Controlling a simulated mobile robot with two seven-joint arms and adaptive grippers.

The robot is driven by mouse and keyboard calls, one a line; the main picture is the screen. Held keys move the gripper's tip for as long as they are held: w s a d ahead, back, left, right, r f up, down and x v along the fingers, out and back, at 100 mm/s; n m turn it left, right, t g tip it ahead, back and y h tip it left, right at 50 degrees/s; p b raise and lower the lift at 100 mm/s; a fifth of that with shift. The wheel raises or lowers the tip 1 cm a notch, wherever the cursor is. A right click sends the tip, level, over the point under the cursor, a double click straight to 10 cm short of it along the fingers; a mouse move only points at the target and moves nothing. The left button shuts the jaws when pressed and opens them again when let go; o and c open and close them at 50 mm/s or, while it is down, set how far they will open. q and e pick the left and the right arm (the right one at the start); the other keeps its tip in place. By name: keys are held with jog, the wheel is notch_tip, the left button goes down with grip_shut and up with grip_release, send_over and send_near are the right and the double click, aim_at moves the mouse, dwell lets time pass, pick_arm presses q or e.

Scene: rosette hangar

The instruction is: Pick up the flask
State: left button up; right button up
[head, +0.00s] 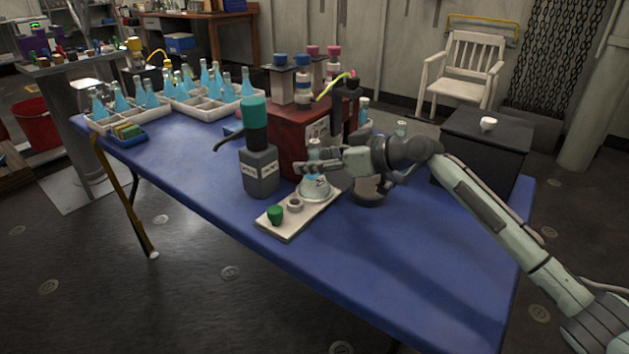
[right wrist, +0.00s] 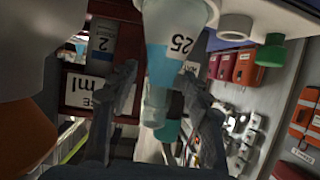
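The flask (head: 315,187) is a clear conical one with blue liquid and a printed mark. It stands upright at the far end of a small white tray (head: 287,228) on the blue table. My right gripper (head: 314,163) is at the flask's neck, reaching in from the right. In the right wrist view the flask (right wrist: 178,38) appears upside down, its neck between the two fingers of the gripper (right wrist: 158,92). The fingers look open, with a gap on each side of the neck. My left gripper is not in view.
A green cap (head: 275,214) and a pale ring (head: 295,205) sit on the tray. A grey bottle with a teal top (head: 259,168) stands just left, and a red box (head: 293,135) behind. The blue table (head: 405,262) is clear toward the front right.

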grip_shut()
jog(key=shift+r, duration=0.1)
pick_arm(q)
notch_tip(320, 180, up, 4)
jog(key=p, duration=0.2)
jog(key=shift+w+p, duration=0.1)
jog(key=shift+p, duration=0.3)
pick_arm(e)
notch_tip(320, 180, up, 28)
dwell(0.9)
